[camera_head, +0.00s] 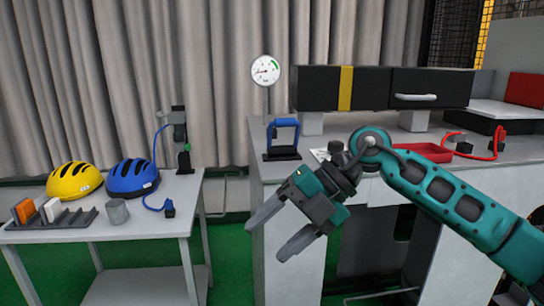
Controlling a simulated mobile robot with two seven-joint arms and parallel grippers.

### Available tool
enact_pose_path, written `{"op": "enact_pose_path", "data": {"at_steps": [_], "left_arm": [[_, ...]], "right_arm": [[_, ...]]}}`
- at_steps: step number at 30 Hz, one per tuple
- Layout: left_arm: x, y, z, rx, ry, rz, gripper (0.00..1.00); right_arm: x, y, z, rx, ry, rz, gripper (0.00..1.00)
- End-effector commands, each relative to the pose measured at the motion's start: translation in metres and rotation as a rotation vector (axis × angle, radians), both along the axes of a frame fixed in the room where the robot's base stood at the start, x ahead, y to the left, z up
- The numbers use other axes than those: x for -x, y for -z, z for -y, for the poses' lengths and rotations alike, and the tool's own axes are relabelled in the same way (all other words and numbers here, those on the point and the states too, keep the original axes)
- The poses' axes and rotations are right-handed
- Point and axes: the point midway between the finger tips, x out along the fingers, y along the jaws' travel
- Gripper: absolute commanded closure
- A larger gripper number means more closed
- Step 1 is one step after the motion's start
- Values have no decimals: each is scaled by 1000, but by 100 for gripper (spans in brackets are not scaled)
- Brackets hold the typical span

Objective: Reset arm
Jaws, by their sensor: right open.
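My right gripper (276,234) shows in the head view, in front of the left end of the grey bench. Its two grey fingers are spread apart, point down and to the left, and hold nothing. My teal right arm (455,200) comes in from the lower right and bends at the wrist above the gripper. It hides part of the bench front. My left gripper is not in this view.
A side table (110,228) at the left holds a yellow helmet (74,182), a blue helmet (133,179) and a grey cup (117,211). The bench (268,172) carries a blue-framed device (283,136), a black box (366,88) and a red tray (426,151). A gap separates table and bench.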

Motion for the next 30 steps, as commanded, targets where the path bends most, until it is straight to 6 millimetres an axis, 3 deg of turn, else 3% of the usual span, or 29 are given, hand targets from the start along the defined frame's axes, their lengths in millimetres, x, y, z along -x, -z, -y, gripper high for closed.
{"op": "enact_pose_path", "data": {"at_steps": [3,8,13,17,20,24,27,30], "left_arm": [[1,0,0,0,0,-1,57],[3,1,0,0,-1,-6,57],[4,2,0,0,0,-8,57],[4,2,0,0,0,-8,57],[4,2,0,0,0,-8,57],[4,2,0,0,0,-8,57],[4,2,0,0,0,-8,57],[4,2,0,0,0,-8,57]], "right_arm": [[24,9,-35,-278,-23,-98,35],[39,4,-58,-636,54,-217,35],[33,4,-53,-964,261,-345,35],[19,20,-32,-1155,495,-441,35],[8,46,-8,-1258,712,-514,35],[2,101,33,-1325,1051,-617,35],[10,151,65,-1314,1309,-692,35],[31,207,97,-1253,1567,-771,35]]}}
